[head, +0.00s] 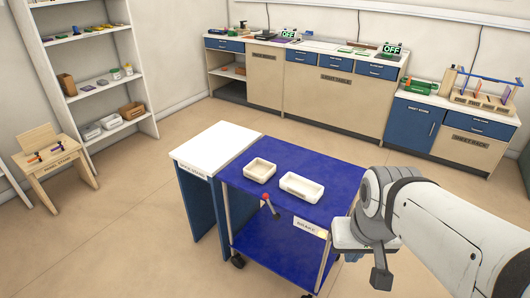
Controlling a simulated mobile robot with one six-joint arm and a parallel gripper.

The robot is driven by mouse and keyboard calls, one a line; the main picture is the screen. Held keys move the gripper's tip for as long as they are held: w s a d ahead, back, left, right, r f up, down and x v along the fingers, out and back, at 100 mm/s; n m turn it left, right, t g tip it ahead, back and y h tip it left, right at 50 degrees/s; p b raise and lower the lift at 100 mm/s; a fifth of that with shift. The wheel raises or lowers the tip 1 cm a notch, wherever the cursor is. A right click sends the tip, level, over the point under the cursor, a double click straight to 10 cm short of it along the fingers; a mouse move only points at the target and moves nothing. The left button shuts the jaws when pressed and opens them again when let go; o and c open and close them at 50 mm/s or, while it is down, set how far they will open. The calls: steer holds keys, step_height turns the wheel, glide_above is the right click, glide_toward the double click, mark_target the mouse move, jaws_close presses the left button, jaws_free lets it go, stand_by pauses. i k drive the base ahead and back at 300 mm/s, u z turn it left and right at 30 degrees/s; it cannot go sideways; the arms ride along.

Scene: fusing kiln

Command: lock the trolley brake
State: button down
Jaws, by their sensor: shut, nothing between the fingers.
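The trolley (232,172) is blue, with an upper deck, a lower shelf and dark castors, standing in the middle of the floor. A label reading BRAKE (307,226) is on its near side. A short dark lever with a red knob (266,197) sticks up at a tilt from the near edge, left of the label. I cannot tell from its tilt whether it is locked. My gripper (381,281) is shut and empty, pointing down to the right of the trolley in the picture, apart from the lever.
Two cream trays (260,171) (301,187) sit on the trolley deck. A white-topped stand (217,145) is close against its left side. A small wooden stand (52,160) and shelves (97,80) are at left. Cabinets (331,95) line the back wall. Floor (120,235) at left is clear.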

mark_target(276, 216)
steer(key=z, duration=0.05)
steer(key=i, duration=0.9)
steer(key=u, duration=0.05)
